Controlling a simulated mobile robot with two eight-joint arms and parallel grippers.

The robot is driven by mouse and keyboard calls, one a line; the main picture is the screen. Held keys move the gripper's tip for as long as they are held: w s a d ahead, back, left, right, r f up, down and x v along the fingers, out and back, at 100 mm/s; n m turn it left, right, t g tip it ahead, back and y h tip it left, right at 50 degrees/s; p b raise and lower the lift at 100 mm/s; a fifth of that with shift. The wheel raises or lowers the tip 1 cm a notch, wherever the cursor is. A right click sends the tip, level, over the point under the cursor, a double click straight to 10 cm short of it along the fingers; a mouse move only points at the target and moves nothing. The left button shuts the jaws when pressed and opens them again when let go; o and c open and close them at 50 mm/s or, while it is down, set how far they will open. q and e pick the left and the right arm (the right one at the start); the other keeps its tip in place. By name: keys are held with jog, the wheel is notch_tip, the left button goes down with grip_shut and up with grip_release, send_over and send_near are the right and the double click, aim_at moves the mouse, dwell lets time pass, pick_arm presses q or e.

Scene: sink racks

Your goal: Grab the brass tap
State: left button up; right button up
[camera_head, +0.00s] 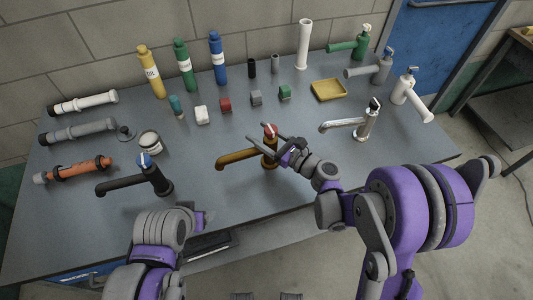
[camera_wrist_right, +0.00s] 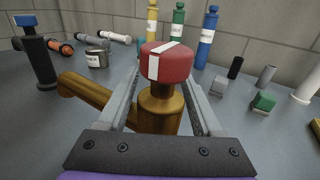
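The brass tap (camera_head: 237,160) stands upright near the middle of the bench, with a red cap marked with a white stripe and a spout reaching left. It also shows large in the right wrist view (camera_wrist_right: 160,106). My right gripper (camera_head: 255,149) is open, with one finger on each side of the tap's upright body below the cap. In the right wrist view a gap shows between each finger and the brass. My left arm shows at the lower left, by the bench's front edge; its fingers cannot be made out clearly.
A black tap with a blue cap (camera_head: 158,179) stands left of the brass tap, and a chrome tap (camera_head: 366,122) stands right. Bottles, small blocks and a yellow tray (camera_head: 328,90) sit behind. Pipes lie at the left. Bare bench (camera_head: 215,140) lies around the brass tap.

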grip_shut()
dwell(0.4)
